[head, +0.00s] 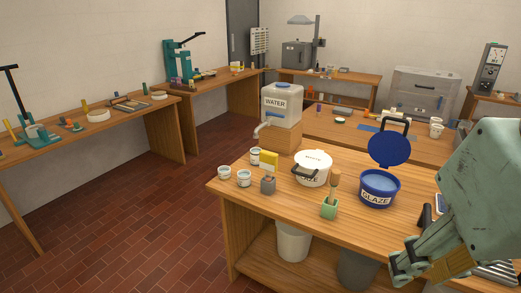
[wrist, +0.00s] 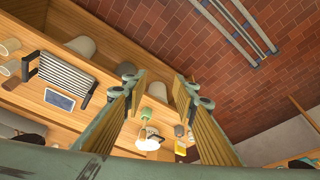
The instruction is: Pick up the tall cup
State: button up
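My gripper (head: 422,272) hangs low at the right front of the near workbench in the head view. In the wrist view its two fingers (wrist: 160,88) are spread apart with nothing between them. I cannot tell for certain which cup is the tall cup. Two pale cups stand at the left edge of the wrist view, one beige cup (wrist: 10,46) and one beside it (wrist: 9,68), both away from my fingers. In the head view, white cups (head: 436,128) stand at the right of the bench behind, partly overlapping.
A water container (head: 282,103) stands behind. A striped rack (wrist: 67,77) lies left of my fingers.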

jog(key=shift+o, duration=0.2)
jog(key=o, duration=0.7)
jog(key=shift+c, duration=0.2)
